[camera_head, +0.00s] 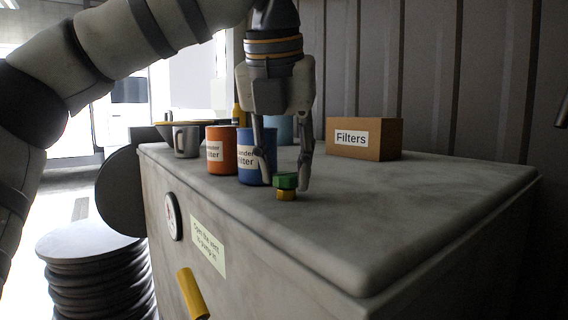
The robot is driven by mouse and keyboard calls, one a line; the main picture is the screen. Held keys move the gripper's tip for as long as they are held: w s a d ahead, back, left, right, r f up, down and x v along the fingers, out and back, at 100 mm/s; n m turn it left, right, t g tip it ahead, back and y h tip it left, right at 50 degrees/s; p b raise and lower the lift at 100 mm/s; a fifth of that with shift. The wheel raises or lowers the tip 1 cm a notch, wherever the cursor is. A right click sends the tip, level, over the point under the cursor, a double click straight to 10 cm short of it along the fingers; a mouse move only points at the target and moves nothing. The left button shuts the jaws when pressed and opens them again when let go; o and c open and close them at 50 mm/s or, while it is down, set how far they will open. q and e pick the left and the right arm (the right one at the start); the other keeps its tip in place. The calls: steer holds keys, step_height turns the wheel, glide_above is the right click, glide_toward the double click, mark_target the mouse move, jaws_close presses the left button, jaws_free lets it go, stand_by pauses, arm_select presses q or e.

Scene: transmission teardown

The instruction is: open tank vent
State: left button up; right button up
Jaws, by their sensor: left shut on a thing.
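The tank vent (286,186) shows as a green knob on a brass base, on top of the grey tank (400,215) near its front edge. My left gripper (286,177) comes down from above with its fingers pointing down. It is shut on the green knob, with one finger on each side of it. The fingers hide part of the knob's sides. A pale green note (208,246) on the tank's front has writing about opening the vent. My right gripper is not in view.
A blue filter can (246,172), an orange filter can (221,150) and a grey mug (186,141) stand left of the gripper. A brown Filters box (365,139) stands behind right. A yellow handle (192,293) sticks out in front. The tank top's right side is clear.

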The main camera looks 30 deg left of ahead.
arm_select(q)
steer(key=shift+n, duration=0.5)
steer(key=o, duration=1.1)
steer(key=shift+o, duration=0.2)
steer(key=v, duration=1.2)
steer(key=shift+w+d, duration=0.2)
steer(key=shift+d, duration=0.05)
